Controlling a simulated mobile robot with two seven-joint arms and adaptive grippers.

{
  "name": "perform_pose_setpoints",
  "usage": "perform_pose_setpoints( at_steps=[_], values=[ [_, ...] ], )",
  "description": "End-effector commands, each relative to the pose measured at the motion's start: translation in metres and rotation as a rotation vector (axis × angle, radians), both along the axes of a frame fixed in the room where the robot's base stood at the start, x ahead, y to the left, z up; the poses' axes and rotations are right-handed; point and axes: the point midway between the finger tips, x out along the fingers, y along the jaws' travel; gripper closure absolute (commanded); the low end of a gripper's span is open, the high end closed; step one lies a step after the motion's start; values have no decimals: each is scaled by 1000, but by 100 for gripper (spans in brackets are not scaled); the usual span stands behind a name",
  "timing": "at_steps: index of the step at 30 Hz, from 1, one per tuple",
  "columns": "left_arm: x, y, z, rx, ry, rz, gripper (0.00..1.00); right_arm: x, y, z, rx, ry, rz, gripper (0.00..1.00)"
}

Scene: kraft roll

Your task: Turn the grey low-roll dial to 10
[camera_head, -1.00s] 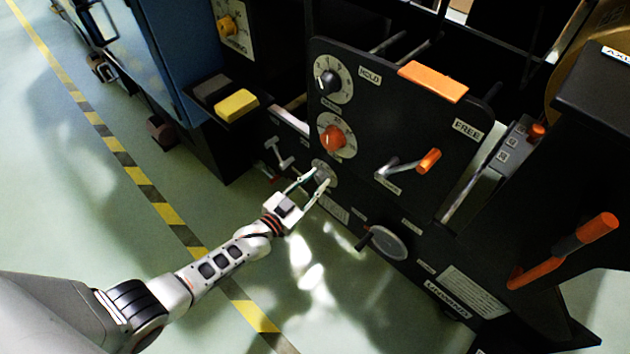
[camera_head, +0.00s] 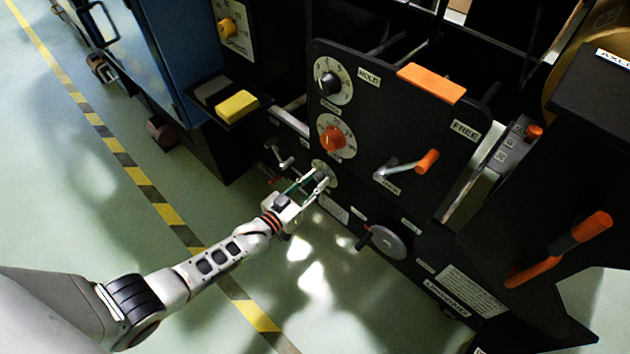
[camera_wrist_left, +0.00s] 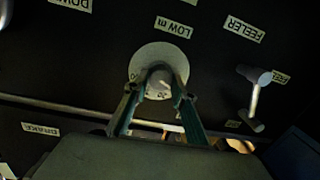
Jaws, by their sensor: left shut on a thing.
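The grey low-roll dial (camera_wrist_left: 160,78) sits on a round pale scale plate (camera_wrist_left: 146,58) on the black panel, beside a "LOW m" label in the left wrist view. In the head view the scale plate (camera_head: 323,170) shows below the red dial. My left gripper (camera_head: 318,184) reaches it from below left. In the left wrist view my left gripper's fingers (camera_wrist_left: 160,90) are shut on the dial, one on each side. The fingers hide part of the scale, so the exact setting cannot be read. My right gripper is not in view.
On the same panel are a black dial (camera_head: 329,83), a red dial (camera_head: 333,140) and an orange-tipped lever (camera_head: 427,161). A small T-handle (camera_wrist_left: 257,95) is close to the gripper. The floor in front is clear.

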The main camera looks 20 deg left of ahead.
Motion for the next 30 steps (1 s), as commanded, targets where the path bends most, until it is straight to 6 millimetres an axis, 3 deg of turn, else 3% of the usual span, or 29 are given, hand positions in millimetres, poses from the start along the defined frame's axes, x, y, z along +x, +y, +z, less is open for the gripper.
perform_pose_setpoints(
  at_steps=[1,2,3,4,14,19,30],
  values=[
    [-1,0,-2,1,2,0,96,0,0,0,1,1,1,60],
    [-1,0,-2,1,3,0,72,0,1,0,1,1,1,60],
    [-1,0,-2,2,3,0,62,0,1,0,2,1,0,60],
    [-1,0,-2,2,3,0,58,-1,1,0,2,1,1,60],
    [-1,0,-1,1,1,0,58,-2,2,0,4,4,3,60],
    [-10,3,-1,2,2,0,58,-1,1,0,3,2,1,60],
    [-73,21,3,2,3,0,58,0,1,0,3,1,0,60]
  ],
)
